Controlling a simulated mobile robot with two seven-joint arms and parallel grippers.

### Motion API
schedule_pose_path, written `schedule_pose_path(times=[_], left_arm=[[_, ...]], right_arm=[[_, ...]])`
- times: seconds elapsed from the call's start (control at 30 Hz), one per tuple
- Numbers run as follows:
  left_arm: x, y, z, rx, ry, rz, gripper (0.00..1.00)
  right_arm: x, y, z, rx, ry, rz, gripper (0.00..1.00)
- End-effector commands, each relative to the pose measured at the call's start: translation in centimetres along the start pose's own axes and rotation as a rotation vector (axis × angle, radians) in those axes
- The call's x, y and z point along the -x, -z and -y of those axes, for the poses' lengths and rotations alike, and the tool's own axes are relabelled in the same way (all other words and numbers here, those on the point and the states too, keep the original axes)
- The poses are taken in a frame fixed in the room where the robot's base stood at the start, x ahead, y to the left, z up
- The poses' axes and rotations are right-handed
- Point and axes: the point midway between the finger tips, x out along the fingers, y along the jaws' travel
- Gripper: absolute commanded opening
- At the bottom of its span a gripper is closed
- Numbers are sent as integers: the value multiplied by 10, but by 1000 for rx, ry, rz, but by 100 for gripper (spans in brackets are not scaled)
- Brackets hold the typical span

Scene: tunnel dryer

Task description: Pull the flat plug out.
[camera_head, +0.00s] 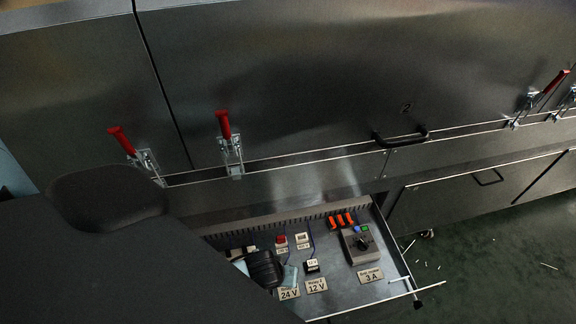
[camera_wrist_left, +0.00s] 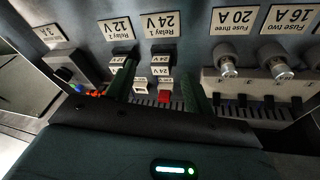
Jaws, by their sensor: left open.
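I cannot tell for certain which part is the flat plug. In the wrist view a black relay (camera_wrist_left: 154,48) with pale 24 V tags sits behind the label Relay 1 24 V. A red block (camera_wrist_left: 165,97) and a white block (camera_wrist_left: 141,87) are near it. My left gripper (camera_wrist_left: 160,78) is open, its green fingers on either side of the 24 V tags, with nothing seen held. In the head view my left gripper (camera_head: 265,271) hangs over the drawer and hides Relay 1. The red block (camera_head: 281,240) and Relay 2 (camera_head: 312,266) show to its right. My right gripper is not seen.
The open drawer (camera_head: 392,289) also holds several orange fuses (camera_head: 341,220) and a grey knob box (camera_head: 362,246). Round fuse holders (camera_wrist_left: 227,58) stand to the right in the wrist view. Red-handled latches (camera_head: 224,126) and a black handle (camera_head: 401,137) are on the machine above.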

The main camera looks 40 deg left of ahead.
Motion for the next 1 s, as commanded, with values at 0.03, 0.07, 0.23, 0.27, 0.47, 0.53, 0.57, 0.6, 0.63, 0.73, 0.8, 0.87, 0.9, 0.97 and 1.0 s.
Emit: schedule_pose_path(times=[0.03,0.07,0.23,0.27,0.47,0.53,0.57,0.6,0.63,0.73,0.8,0.87,0.9,0.97,1.0], left_arm=[[-13,16,1,37,40,-13,53],[-16,26,2,66,65,-21,53],[-23,76,8,213,183,-81,53],[-23,83,8,234,197,-91,53],[-21,108,12,317,254,-134,53],[-20,110,12,323,257,-137,53],[-20,110,12,324,257,-137,53],[-20,110,12,325,257,-137,53],[-20,110,12,324,257,-137,53],[-23,110,12,324,257,-137,53],[-29,110,14,324,258,-137,53],[-36,111,16,324,257,-137,53],[-41,111,18,324,259,-136,53],[-50,112,20,323,258,-136,53],[-56,112,22,323,259,-136,53]], right_arm=[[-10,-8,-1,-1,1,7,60],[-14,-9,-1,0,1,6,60],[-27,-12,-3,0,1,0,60],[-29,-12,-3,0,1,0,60],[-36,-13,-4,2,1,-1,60],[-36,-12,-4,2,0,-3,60],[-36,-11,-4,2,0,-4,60],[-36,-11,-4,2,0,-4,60],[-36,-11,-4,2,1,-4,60],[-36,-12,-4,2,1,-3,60],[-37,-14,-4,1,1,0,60],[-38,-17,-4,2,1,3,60],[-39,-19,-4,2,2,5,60],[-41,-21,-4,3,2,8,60],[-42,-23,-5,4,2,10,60]])
